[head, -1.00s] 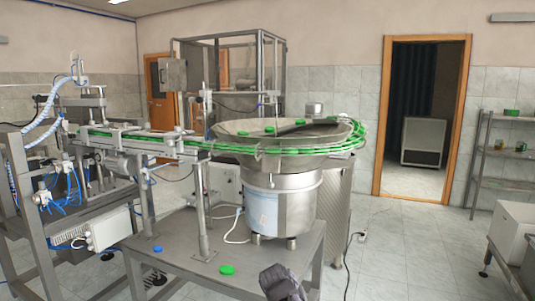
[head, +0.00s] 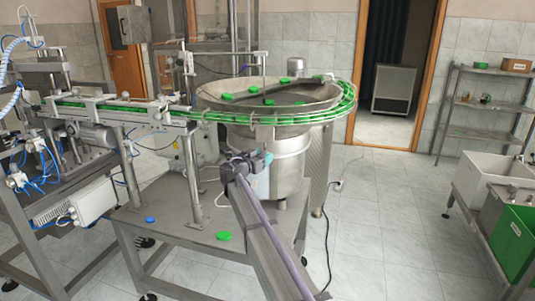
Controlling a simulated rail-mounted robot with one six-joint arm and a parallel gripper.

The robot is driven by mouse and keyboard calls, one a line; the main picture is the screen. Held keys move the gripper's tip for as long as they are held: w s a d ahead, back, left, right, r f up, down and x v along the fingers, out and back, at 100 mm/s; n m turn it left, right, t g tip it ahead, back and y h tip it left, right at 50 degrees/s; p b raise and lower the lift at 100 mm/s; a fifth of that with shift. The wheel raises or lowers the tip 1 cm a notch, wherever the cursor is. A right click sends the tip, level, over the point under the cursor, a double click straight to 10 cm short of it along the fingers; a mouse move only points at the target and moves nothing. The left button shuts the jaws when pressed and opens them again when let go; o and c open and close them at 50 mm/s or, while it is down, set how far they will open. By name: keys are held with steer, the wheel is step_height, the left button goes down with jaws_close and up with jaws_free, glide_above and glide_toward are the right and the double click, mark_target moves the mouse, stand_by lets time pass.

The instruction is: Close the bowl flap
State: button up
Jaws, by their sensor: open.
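The steel feeder bowl (head: 215,98) stands on its round drum, with several green caps (head: 285,80) inside it. A dark strip (head: 292,104) lies across the bowl's inside; I cannot tell for sure whether it is the flap or how it is set. My gripper (head: 250,163) is in front of the drum, below the bowl's near rim, at the end of my arm, which reaches up from the bottom edge. It is open and holds nothing that I can see. It hides part of the drum and the pale sheet on it.
A green cap track (head: 150,113) runs left from the bowl on posts above the steel table (head: 180,217). A green cap (head: 224,236) and a blue cap (head: 150,220) lie on that table. Bins (head: 490,170) and a shelf (head: 485,105) stand right; open floor lies between.

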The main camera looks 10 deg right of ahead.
steer(key=x, duration=0.3)
steer(key=shift+w+d, duration=0.25)
steer(key=shift+c, duration=0.2)
jaws_close()
